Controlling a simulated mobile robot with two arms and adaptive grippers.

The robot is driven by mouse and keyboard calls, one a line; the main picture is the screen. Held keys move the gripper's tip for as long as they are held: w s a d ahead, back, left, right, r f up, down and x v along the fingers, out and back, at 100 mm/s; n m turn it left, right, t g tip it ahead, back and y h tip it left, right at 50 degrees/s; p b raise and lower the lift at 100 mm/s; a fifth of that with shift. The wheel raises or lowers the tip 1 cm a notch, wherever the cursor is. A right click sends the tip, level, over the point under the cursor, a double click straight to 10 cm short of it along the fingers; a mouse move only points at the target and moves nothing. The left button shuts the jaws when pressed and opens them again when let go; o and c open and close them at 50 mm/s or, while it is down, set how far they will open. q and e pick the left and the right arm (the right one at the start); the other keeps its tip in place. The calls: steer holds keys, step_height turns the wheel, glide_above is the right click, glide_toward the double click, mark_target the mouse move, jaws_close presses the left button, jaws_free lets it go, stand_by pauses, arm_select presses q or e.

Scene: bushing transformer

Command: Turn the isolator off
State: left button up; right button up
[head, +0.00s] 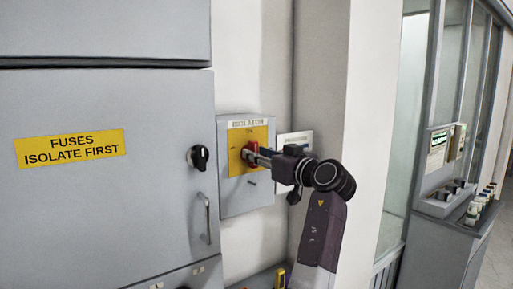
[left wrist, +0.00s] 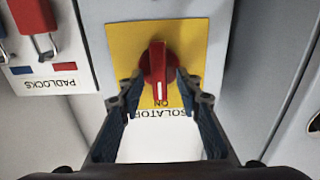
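The isolator is a grey box (head: 232,195) on the wall with a yellow plate (head: 236,165) and a red rotary knob (head: 249,153). In the left wrist view the red knob (left wrist: 157,66) has its white mark pointing at the word ON, which appears upside down. My left gripper (head: 250,154) is at the knob. In the left wrist view its fingers (left wrist: 159,82) are apart, one on each side of the knob's handle, with some yellow plate showing between. Whether either finger touches the knob is unclear. My right gripper is in neither view.
A grey cabinet (head: 100,210) with a black knob (head: 199,157) and a handle (head: 206,218) stands left of the isolator. Padlocks (left wrist: 35,25) hang on a board beside it. A wall corner (head: 365,120) stands to the right, with a grey counter (head: 440,235) beyond.

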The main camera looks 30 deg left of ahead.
arm_select(q)
steer(key=shift+w+a, duration=0.25)
steer(key=shift+a, duration=0.15)
steer(key=shift+c, duration=0.4)
jaws_close()
